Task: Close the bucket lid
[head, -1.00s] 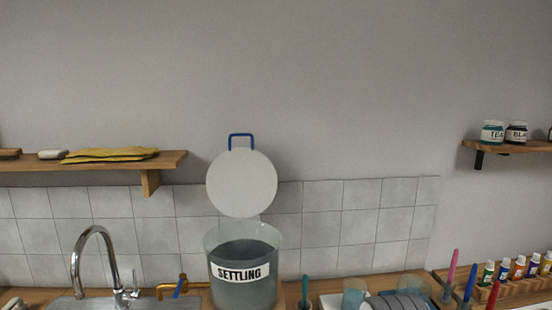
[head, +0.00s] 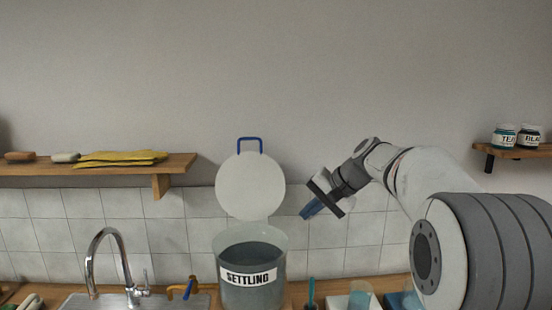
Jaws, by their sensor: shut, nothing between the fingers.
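The bucket (head: 252,292) stands on the counter, translucent, labelled "SETTLING", with dark liquid or contents inside. Its round white lid (head: 250,187) stands open, upright at the back of the rim, with a blue handle (head: 250,140) on its top edge. My gripper (head: 306,213) has blue fingers, is shut and empty, and is in the air to the right of the lid, apart from it and above the bucket's rim height.
A wooden shelf (head: 110,170) with yellow cloths (head: 120,158) is at upper left. Cups and a brush stand right of the bucket.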

